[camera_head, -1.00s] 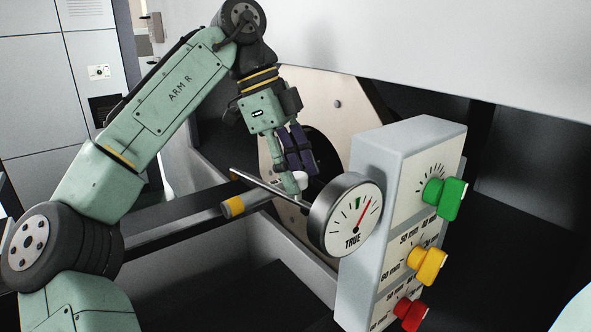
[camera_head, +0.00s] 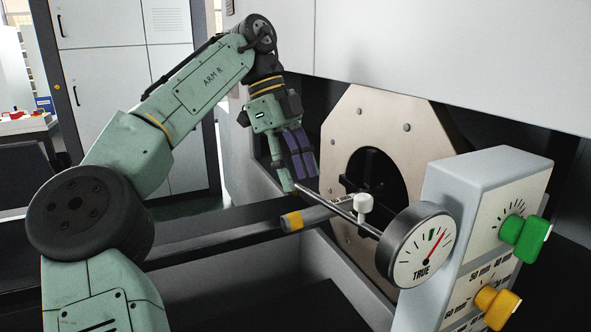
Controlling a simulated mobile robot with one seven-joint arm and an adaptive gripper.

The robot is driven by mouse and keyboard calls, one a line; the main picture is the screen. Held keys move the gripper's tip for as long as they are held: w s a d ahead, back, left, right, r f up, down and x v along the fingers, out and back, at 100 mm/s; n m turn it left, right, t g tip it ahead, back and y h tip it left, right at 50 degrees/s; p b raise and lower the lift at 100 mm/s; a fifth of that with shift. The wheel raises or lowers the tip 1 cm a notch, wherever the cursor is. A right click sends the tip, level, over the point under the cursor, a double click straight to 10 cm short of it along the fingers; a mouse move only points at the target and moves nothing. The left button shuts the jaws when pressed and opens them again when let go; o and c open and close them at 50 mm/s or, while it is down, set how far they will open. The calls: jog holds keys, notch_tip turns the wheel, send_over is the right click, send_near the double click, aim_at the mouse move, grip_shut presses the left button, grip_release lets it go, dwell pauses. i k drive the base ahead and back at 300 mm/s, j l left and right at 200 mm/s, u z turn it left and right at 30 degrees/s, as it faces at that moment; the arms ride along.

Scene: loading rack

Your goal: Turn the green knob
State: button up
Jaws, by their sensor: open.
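The green knob (camera_head: 525,238) sticks out from the front face of a grey control box (camera_head: 470,190) at the right, above a yellow knob (camera_head: 496,305). A dial scale is printed behind the green knob. My gripper (camera_head: 296,180) hangs from my arm left of the box, fingers pointing down. It is open and empty, well apart from the green knob, with the gauge and rod between them.
A round gauge (camera_head: 420,247) marked TRUE stands left of the box. A thin rod with a white knob (camera_head: 363,203) reaches from it toward my gripper. A dark rail (camera_head: 215,240) runs below my gripper. A beige plate (camera_head: 345,125) with a dark round opening stands behind.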

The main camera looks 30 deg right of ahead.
aim_at(529, 235)
jog(key=k+j, duration=0.25)
jog(key=k, duration=0.2)
jog(key=k+j, duration=0.3)
jog(key=k, duration=0.2)
jog(key=k+j, duration=0.25)
jog(key=k, duration=0.2)
